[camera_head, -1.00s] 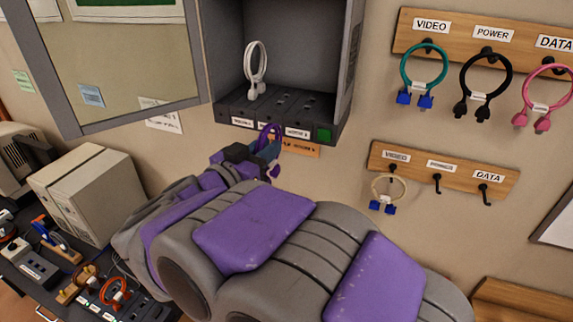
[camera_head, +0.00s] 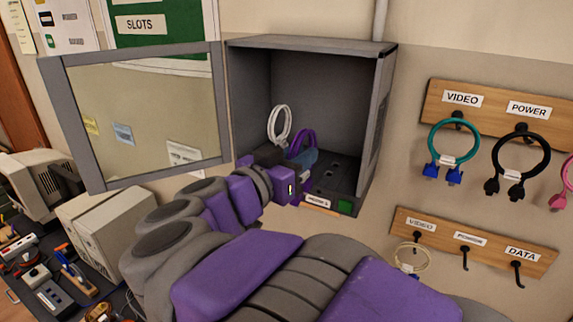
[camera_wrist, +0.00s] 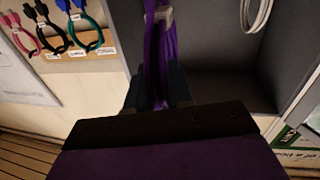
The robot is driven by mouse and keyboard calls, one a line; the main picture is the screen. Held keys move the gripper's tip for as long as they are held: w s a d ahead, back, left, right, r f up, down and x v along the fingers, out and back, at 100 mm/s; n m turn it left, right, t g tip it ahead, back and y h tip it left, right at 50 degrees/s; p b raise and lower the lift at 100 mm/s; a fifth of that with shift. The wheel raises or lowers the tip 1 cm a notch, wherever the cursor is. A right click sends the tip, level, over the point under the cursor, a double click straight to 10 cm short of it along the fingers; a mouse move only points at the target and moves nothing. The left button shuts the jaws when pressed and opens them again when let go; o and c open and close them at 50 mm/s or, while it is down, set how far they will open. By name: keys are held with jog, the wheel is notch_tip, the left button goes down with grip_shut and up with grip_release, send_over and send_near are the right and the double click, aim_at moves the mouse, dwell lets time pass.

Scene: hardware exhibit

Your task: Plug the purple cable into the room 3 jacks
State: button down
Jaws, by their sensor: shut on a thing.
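The purple cable (camera_head: 303,140) is a loop held by my gripper (camera_head: 308,162), inside the open grey cabinet (camera_head: 310,90). In the wrist view my gripper (camera_wrist: 158,92) is shut on the purple cable (camera_wrist: 160,50), whose loop stands up between the fingers. The jack panel (camera_head: 345,178) is the cabinet's dark floor, with rows of slots. My gripper is above its left and middle part. A label on the front edge (camera_head: 318,201) shows near a green square (camera_head: 345,206). My arm hides the other labels. The cable's plug ends are hidden.
A white cable loop (camera_head: 280,124) stands at the panel's left. The cabinet's glass door (camera_head: 140,125) is swung open to the left. Teal (camera_head: 447,143) and black (camera_head: 521,150) cables hang on a rack at right. A lower rack (camera_head: 490,247) holds a cream cable (camera_head: 410,257).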

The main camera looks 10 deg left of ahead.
aim_at(310, 145)
jog(key=x, duration=0.2)
jog(key=b+x, duration=0.1)
jog(key=x, duration=0.1)
jog(key=a+b+x, duration=0.1)
jog(key=x, duration=0.1)
jog(key=shift+w+f, duration=0.2)
jog(key=shift+w, duration=0.05)
jog(key=shift+w+b, duration=0.4)
jog(key=p+x, duration=0.6)
jog(key=x, duration=0.4)
jog(key=shift+w+a+r+p, duration=0.25)
jog(key=shift+a+p, duration=0.05)
jog(key=shift+p, duration=0.1)
dwell(0.9)
